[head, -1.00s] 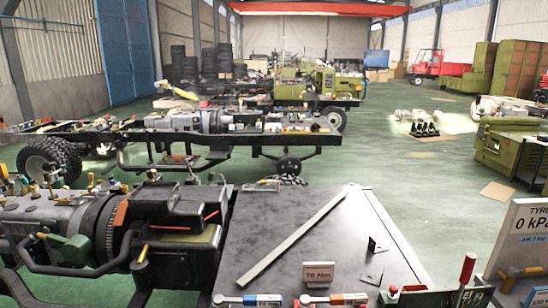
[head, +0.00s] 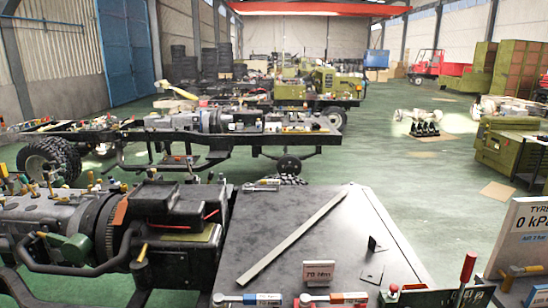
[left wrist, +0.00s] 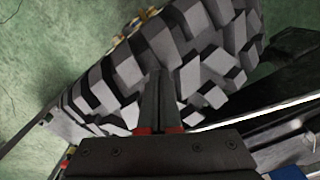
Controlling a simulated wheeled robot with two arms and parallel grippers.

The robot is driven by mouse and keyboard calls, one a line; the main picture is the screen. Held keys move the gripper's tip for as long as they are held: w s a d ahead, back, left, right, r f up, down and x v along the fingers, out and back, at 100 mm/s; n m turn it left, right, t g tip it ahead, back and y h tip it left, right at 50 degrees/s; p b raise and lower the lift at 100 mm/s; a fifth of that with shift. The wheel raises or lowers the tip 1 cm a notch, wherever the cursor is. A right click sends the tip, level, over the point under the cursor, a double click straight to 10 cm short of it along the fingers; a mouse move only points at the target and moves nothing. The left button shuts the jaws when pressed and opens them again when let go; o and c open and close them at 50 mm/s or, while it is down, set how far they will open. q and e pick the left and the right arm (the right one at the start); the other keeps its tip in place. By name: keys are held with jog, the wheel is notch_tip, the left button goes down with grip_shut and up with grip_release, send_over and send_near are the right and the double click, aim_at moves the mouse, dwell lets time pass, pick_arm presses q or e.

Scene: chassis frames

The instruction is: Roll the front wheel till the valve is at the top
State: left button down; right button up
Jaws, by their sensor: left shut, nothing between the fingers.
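In the left wrist view a big tyre with chunky grey tread blocks (left wrist: 205,65) fills the upper middle. My left gripper (left wrist: 159,75) is shut and empty, its fingertips against or just over the tread; I cannot tell whether they touch. No valve can be made out on this tyre. In the head view a dark treaded wheel (head: 48,160) stands at the left end of the chassis frame, and a smaller wheel (head: 288,165) stands under its right part. I cannot tell which wheel the wrist view shows. My right gripper is in neither view.
A metal-topped bench (head: 300,225) with a long flat bar (head: 295,235) and torque wrenches (head: 335,299) fills the front. An engine and gearbox (head: 160,225) sit at front left. A tyre pressure sign (head: 525,235) stands at right. Green floor (head: 430,185) is open beyond.

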pick_arm(q)
jog(key=shift+f, duration=0.35)
jog(key=shift+r, duration=0.1)
jog(key=shift+d, duration=0.15)
jog(key=shift+d+r+b, duration=0.15)
jog(key=shift+d+b, duration=0.4)
jog(key=shift+d, duration=0.2)
jog(key=shift+d+r+b, duration=0.15)
jog(key=shift+d+b, duration=0.4)
jog(key=shift+d, duration=0.2)
jog(key=shift+d, duration=0.1)
jog(key=shift+d+f+b, duration=0.15)
jog(key=shift+d+b, duration=0.7)
jog(key=shift+b, duration=0.1)
jog(key=shift+d+b, duration=0.6)
jog(key=shift+d, duration=0.1)
